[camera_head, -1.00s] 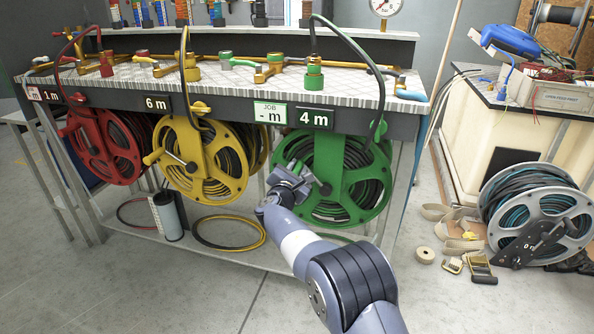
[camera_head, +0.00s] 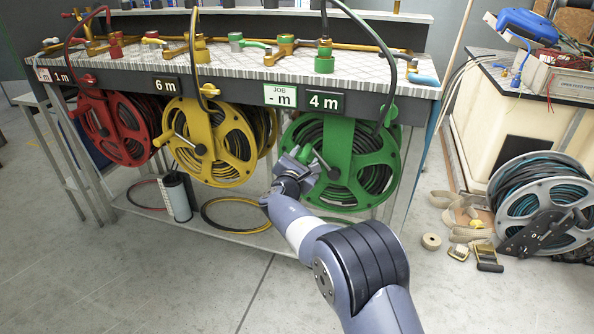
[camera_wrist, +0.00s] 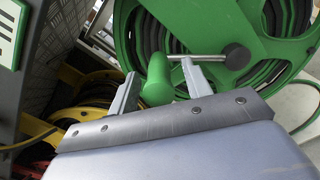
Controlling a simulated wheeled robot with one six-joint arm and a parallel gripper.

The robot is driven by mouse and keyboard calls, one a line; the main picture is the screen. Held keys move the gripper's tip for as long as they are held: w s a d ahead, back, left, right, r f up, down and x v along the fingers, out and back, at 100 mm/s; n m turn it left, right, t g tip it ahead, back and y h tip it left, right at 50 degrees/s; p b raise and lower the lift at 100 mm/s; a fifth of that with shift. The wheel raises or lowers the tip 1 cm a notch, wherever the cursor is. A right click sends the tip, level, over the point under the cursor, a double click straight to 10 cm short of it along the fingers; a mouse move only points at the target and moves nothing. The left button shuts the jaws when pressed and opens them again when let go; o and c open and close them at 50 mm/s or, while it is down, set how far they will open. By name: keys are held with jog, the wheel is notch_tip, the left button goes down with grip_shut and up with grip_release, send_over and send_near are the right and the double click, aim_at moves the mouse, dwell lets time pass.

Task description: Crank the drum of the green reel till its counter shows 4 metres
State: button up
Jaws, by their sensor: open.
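The green reel (camera_head: 362,170) hangs under the bench front at the right, with dark hose on its drum. The plate above it (camera_head: 324,102) reads 4 m. A green-edged JOB plate (camera_head: 281,95) beside it reads "- m". My gripper (camera_head: 304,163) is at the left front of the green reel. In the wrist view, my open gripper (camera_wrist: 160,85) has one finger on each side of the green crank handle (camera_wrist: 157,80). The metal crank arm runs from the handle to a dark hub knob (camera_wrist: 237,56). I cannot tell whether the fingers touch the handle.
The yellow reel (camera_head: 212,140), marked 6 m, and the red reel (camera_head: 117,127), marked 1 m, hang to the left. A grey reel (camera_head: 545,205) stands at the right near straps and tape on the floor. The floor in front is clear.

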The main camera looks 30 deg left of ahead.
jog(key=p+v, duration=0.1)
jog(key=v, duration=0.7)
jog(key=shift+d, duration=0.1)
